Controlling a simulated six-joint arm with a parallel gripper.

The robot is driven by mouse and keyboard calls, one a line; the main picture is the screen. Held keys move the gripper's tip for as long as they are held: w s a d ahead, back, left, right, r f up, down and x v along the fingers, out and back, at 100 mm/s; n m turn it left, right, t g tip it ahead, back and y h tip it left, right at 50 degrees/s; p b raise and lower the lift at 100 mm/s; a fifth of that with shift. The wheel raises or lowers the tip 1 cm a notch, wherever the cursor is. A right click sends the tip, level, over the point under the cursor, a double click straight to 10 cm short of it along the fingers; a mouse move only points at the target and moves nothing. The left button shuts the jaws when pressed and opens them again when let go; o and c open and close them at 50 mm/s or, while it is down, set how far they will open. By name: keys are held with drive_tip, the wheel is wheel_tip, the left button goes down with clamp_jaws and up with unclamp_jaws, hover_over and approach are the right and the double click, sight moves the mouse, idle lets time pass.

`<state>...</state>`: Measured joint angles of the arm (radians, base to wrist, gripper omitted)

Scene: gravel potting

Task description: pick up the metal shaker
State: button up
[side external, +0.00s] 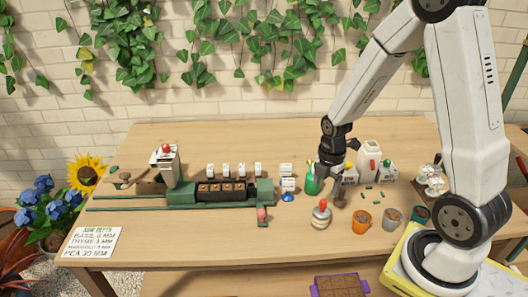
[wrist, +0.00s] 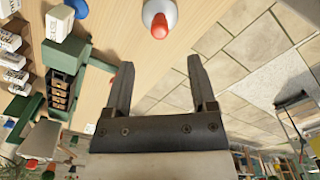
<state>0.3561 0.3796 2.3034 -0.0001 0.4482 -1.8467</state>
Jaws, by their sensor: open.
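The metal shaker (side external: 321,214) stands upright on the wooden table, a pale rounded body with a red top. In the wrist view a pale object with a red tip, which looks like the shaker (wrist: 162,12), shows at the top edge, partly cut off. My gripper (side external: 338,192) is just behind and to the right of the shaker in the side view, above the table. In the wrist view my gripper (wrist: 160,66) has its two fingers spread, with nothing between them. The shaker lies beyond the fingertips, apart from them.
An orange pot (side external: 362,221), a grey pot (side external: 392,218) and a teal pot (side external: 420,215) stand to the right. A green rail device (side external: 264,192) is left.

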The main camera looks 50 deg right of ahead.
sight(324, 200)
drive_tip(key=shift+d+f+n, duration=0.25)
drive_tip(key=shift+d+n, duration=0.05)
drive_tip(key=shift+n, duration=0.2)
drive_tip(key=shift+f, duration=1.25)
drive_tip(key=shift+f, duration=0.15)
drive_tip(key=shift+a+f, duration=0.1)
drive_tip(key=shift+f, duration=2.4)
clamp_jaws()
